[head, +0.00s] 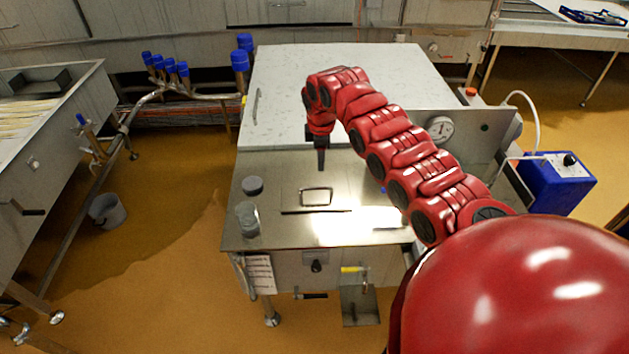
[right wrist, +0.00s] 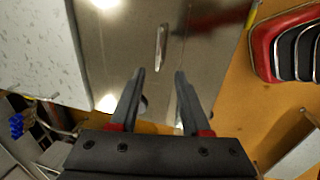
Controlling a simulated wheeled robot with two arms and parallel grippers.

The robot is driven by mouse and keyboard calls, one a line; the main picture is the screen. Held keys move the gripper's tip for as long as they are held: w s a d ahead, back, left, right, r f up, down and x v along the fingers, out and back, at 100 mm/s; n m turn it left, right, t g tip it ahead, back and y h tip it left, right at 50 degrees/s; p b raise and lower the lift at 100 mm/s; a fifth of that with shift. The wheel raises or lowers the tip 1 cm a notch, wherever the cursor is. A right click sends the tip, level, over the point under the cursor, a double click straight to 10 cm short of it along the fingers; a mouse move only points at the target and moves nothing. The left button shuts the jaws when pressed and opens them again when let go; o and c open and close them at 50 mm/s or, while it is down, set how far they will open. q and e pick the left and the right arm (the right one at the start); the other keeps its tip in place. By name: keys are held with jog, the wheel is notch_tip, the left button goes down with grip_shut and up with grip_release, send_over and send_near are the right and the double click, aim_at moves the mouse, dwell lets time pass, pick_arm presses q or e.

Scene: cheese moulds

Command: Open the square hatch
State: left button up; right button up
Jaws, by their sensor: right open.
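The square hatch (head: 305,211) is a metal panel flush with the steel top of the machine, and it looks closed. Its bar handle (head: 316,196) stands up from it; the handle also shows in the right wrist view (right wrist: 161,48), beyond my fingertips. My right gripper (head: 321,160) points down above the steel top, behind the handle in the head view. In the right wrist view its two fingers (right wrist: 160,75) are apart with nothing between them. The handle is in line with the gap and apart from the fingers. My left gripper is not in view.
A white speckled lid (head: 345,85) covers the machine's back part. A dark round cap (head: 252,186) and a grey jar-like piece (head: 248,218) stand on the top's left side. A gauge (head: 439,130) is at right. A blue box (head: 556,182) stands beyond the right side.

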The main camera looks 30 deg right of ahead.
aim_at(319, 187)
jog(key=f, duration=0.4)
jog(key=w+f+p, duration=0.1)
jog(key=f, duration=0.3)
jog(key=w+d+f, duration=0.1)
jog(key=f, duration=0.3)
jog(key=shift+w, duration=0.2)
jog(key=shift+w+d+f, duration=0.1)
jog(key=shift+d+f, duration=0.1)
jog(key=shift+f, duration=0.65)
jog(key=shift+c, duration=0.2)
grip_shut()
